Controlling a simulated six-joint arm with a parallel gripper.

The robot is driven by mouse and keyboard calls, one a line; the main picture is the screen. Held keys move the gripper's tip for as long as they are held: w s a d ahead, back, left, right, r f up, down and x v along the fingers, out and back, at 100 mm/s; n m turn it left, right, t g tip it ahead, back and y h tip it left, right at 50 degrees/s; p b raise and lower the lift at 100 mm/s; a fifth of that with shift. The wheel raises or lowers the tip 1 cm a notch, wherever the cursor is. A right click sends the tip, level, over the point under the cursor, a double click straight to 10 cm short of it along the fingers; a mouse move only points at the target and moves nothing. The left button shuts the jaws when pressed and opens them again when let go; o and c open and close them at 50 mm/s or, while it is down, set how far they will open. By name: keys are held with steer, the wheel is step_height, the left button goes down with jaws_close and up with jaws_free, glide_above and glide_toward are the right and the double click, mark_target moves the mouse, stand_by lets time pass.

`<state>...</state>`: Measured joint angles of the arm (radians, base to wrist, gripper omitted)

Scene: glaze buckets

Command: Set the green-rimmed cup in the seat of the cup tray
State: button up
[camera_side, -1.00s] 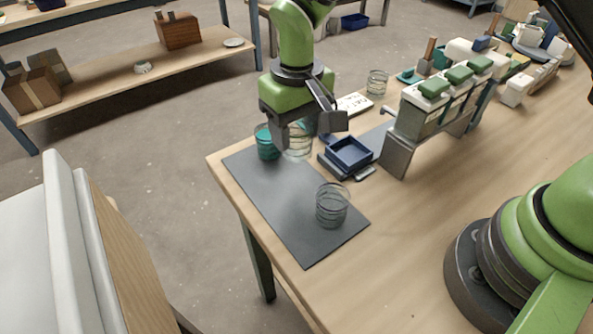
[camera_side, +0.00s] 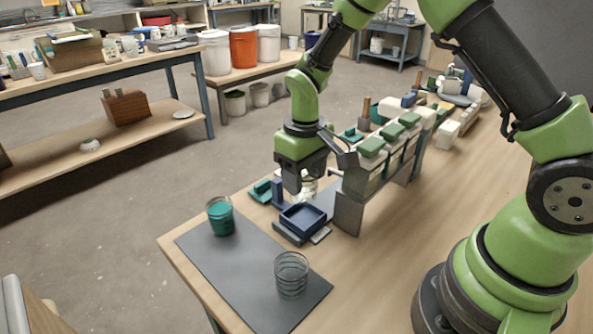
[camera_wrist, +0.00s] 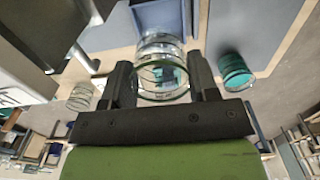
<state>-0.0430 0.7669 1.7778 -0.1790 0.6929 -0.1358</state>
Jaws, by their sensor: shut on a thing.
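My gripper (camera_side: 305,182) is shut on a clear ribbed cup (camera_side: 309,190), held upright-looking just behind the cup tray. In the wrist view the cup (camera_wrist: 162,92) shows a dark green rim between the two fingers (camera_wrist: 163,78). The cup tray (camera_side: 303,222) is a dark blue square with raised walls, its seat visibly empty in the side view. A blue surface, probably the tray (camera_wrist: 165,14), shows at the top of the wrist view. The gripper hides part of the held cup in the side view.
A teal-filled glass (camera_side: 221,217) and a clear ribbed glass (camera_side: 291,274) stand on the grey mat (camera_side: 232,262). A rack with green-topped blocks (camera_side: 372,147) stands close to the tray's right. Small green and blue pieces (camera_side: 268,190) lie left of the gripper.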

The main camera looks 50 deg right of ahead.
mark_target(303, 198)
steer(key=shift+f, duration=2.6)
steer(key=shift+f, duration=0.3)
steer(key=o, duration=0.8)
steer(key=shift+r, duration=0.1)
steer(key=shift+r, duration=3.4)
